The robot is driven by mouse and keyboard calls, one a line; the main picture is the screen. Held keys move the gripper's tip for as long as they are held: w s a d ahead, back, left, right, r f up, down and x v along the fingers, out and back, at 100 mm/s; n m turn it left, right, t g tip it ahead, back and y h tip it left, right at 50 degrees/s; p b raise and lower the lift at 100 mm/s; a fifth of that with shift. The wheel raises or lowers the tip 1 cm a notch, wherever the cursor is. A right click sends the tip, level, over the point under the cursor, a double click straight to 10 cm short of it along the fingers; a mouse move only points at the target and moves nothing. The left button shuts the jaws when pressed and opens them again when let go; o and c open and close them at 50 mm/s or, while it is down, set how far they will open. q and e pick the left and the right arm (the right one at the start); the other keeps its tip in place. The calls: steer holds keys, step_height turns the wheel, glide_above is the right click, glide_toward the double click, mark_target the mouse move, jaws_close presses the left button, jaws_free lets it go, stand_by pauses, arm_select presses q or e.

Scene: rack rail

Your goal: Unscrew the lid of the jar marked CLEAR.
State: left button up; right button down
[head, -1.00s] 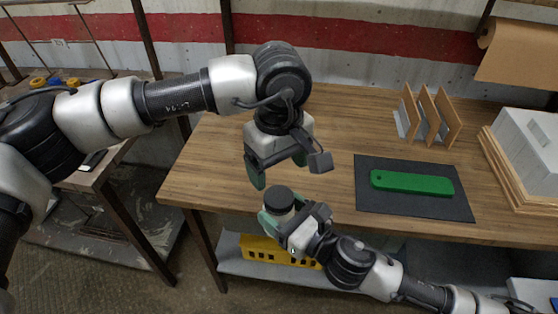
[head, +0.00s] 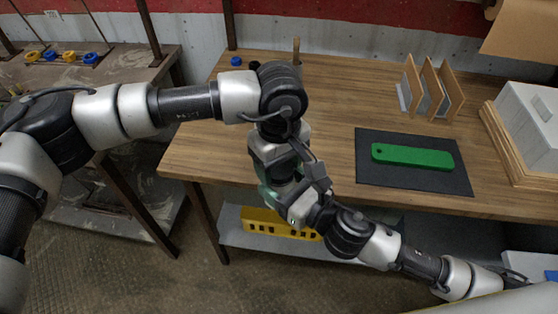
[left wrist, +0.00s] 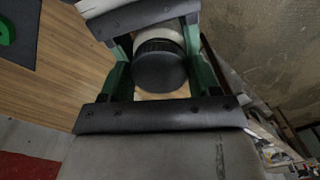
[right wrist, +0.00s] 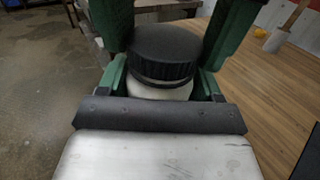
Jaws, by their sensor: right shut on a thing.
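The jar shows in the right wrist view as a pale body (right wrist: 160,90) under a ribbed black lid (right wrist: 165,50). My right gripper (head: 284,204) is shut on the jar body and holds it upright off the table's front edge. My left gripper (head: 279,182) points down over the jar from above. Its green fingers stand on either side of the lid, which also shows in the left wrist view (left wrist: 160,68). Gaps show between these fingers and the lid, so it looks open. In the head view the grippers mostly hide the jar. No marking on it is readable.
The wooden table (head: 225,150) holds a dark mat (head: 400,205) with a green bar (head: 412,157), an upright rack (head: 430,95) and a pale block (head: 525,125) on boards. A yellow crate (head: 260,222) sits on the shelf below. The table's left middle is clear.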

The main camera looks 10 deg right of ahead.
arm_select(q)
steer(key=c, duration=0.5)
stand_by(0.3)
steer(key=shift+r, duration=0.2)
steer(key=shift+r, duration=0.95)
steer(key=shift+r, duration=0.1)
